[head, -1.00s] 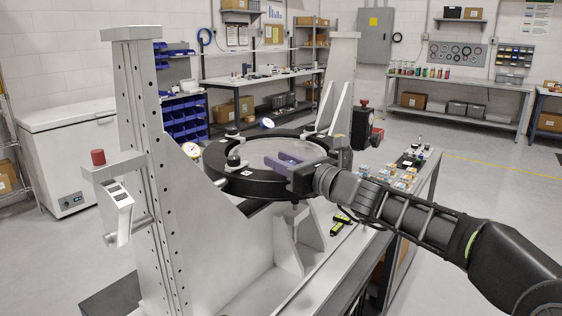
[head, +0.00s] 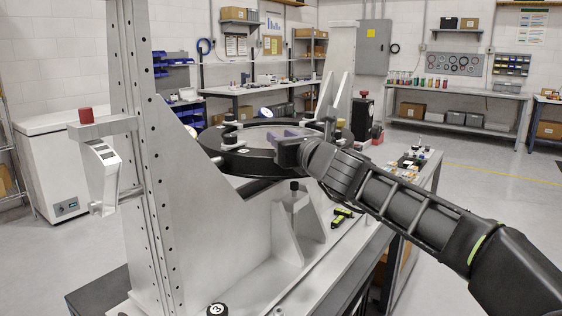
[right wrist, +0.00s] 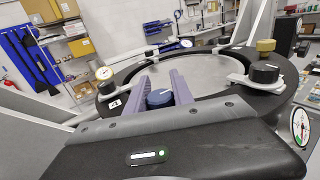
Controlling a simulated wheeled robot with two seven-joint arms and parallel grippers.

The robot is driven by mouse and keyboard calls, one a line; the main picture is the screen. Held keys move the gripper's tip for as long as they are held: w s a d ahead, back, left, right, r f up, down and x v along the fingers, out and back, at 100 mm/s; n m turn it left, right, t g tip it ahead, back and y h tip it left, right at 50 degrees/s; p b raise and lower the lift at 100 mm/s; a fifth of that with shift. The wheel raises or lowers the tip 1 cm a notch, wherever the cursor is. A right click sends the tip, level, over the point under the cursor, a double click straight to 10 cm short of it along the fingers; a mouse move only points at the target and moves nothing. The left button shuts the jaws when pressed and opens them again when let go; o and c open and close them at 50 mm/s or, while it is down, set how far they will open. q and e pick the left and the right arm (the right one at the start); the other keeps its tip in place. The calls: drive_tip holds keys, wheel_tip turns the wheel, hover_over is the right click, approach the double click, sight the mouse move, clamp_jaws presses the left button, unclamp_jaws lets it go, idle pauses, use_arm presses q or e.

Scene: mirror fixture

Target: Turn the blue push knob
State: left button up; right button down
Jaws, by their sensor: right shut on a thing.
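The blue push knob (right wrist: 160,97) shows in the right wrist view, with a white line on its top. It sits at the near side of the black mirror ring (right wrist: 120,78). My right gripper (right wrist: 160,88) has its two purple fingers on either side of the knob and is shut on it. In the head view my right gripper (head: 280,136) reaches the ring (head: 235,160) from the right. The knob cannot be made out there. My left gripper is in neither view.
Black knobs on clamps (right wrist: 265,72) and a brass knob (right wrist: 266,45) stand around the ring. Dial gauges (right wrist: 104,73) are close by. A tall grey column (head: 135,150) with a red-topped bracket (head: 86,116) stands left. Small parts (head: 410,160) lie on the bench at right.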

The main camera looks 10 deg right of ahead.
drive_tip(key=shift+f+m+h+b, duration=0.25)
drive_tip(key=shift+m+h+b, duration=0.45)
drive_tip(key=shift+h+b, duration=0.35)
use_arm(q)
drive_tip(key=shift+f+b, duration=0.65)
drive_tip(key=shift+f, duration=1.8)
use_arm(e)
drive_tip(key=shift+d+r+m+t+h, duration=0.2)
drive_tip(key=shift+m+h, duration=0.15)
drive_tip(key=shift+h, duration=0.2)
drive_tip(key=shift+d+r+m+t+h, duration=0.1)
drive_tip(key=shift+d+m+h, duration=0.05)
drive_tip(key=shift+m+h, duration=0.3)
drive_tip(key=c, duration=1.1)
unclamp_jaws()
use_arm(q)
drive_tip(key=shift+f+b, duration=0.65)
use_arm(e)
drive_tip(key=s, duration=0.7)
drive_tip(key=shift+s, duration=0.4)
